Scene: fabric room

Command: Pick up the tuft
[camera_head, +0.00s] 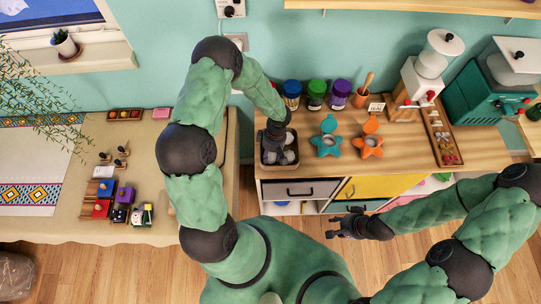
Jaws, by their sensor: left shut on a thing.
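My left gripper (277,135) reaches down over a small dark tray (264,160) at the left end of the wooden cabinet top. The tray holds several whitish-grey tufts (290,157). The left gripper is shut on a tuft, which the gripper and the tray's depth mostly hide. I cannot tell whether that tuft is clear of the tray. My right gripper (335,225) hangs in front of the cabinet, away from the tray and with nothing visible in it. Its fingers are too small to read.
On the wooden cabinet top (400,145), teal (328,144) and orange (369,147) star-shaped things stand right of the tray. Several jars (315,95) stand behind. A white machine (425,75) and a narrow tray (441,138) are further right. A cloth-covered table (150,185) is at left.

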